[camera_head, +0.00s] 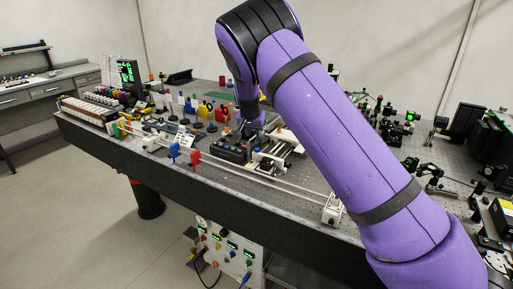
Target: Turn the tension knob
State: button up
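My purple arm reaches in from the lower right over the bench, bends at a dark joint and points down. My gripper (252,123) is dark and small at its end, low over the bench near a black box with coloured buttons (231,150). Its fingers are too small and dark to tell open from shut, or whether they touch anything. No part can be clearly made out as the tension knob. A long pale rail assembly runs along the front edge, with a blue piece (174,152), a red piece (194,160) and a white end block (333,208).
The perforated bench top (292,189) is crowded with several coloured holders and posts at left and optical mounts at right. A panel with coloured knobs and green displays (232,246) stands below the bench front. The floor (70,215) at left is clear.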

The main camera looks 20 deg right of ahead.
aim_at(257, 149)
jog(key=x, duration=0.9)
jog(key=shift+f, duration=0.25)
jog(key=shift+d, duration=0.1)
jog(key=shift+c, duration=0.4)
grip_shut()
